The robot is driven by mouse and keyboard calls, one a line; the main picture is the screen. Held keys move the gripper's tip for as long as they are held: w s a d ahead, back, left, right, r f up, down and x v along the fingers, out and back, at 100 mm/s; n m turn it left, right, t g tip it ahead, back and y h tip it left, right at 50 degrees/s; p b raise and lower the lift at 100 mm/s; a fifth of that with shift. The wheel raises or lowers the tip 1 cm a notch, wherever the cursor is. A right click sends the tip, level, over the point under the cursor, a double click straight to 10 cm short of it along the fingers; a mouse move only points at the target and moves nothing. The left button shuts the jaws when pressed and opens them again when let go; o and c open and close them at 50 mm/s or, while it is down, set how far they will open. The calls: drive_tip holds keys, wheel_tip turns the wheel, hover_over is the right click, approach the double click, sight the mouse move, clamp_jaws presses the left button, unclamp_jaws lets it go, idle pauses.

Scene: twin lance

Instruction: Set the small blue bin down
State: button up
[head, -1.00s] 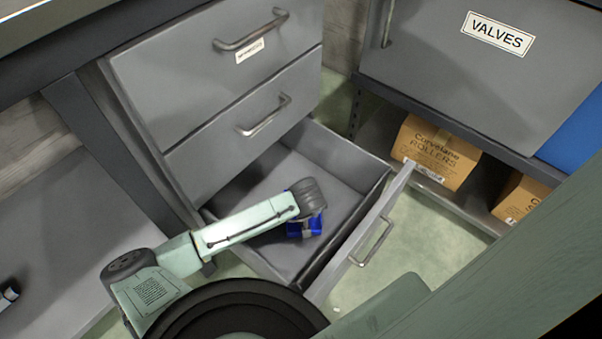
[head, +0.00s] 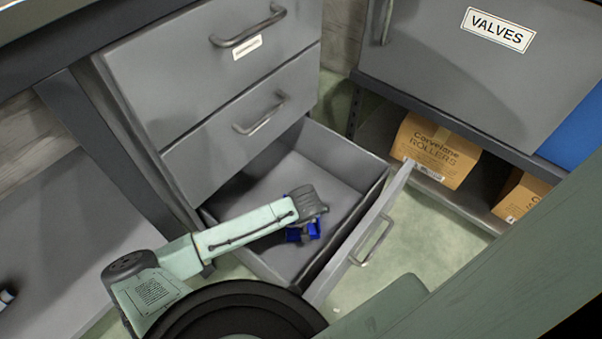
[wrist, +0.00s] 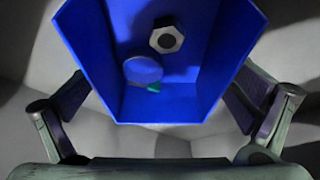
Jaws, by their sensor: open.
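The small blue bin (wrist: 185,108) fills the upper middle of the wrist view. Inside it are a hex nut (wrist: 166,38) and a round translucent blue piece (wrist: 143,71) with a green bit beside it. My gripper (wrist: 165,110) is open, with one finger on each side of the bin. In the head view my gripper (head: 304,228) is over the open drawer (head: 330,165), and part of the bin (head: 312,229) shows below it. My wrist hides the rest of the bin. I cannot tell whether its base touches the drawer floor.
The drawer's front panel with its handle (head: 374,240) stands pulled out on the right. Two shut drawers are above. Cardboard boxes, one marked Rollers (head: 436,150), sit on the low shelf below the VALVES cabinet (head: 470,70). The drawer's back part is bare.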

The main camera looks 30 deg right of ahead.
drive_tip(key=shift+r, duration=0.1)
drive_tip(key=p+v, duration=0.3)
drive_tip(key=v, duration=0.9)
drive_tip(key=shift+r, duration=0.2)
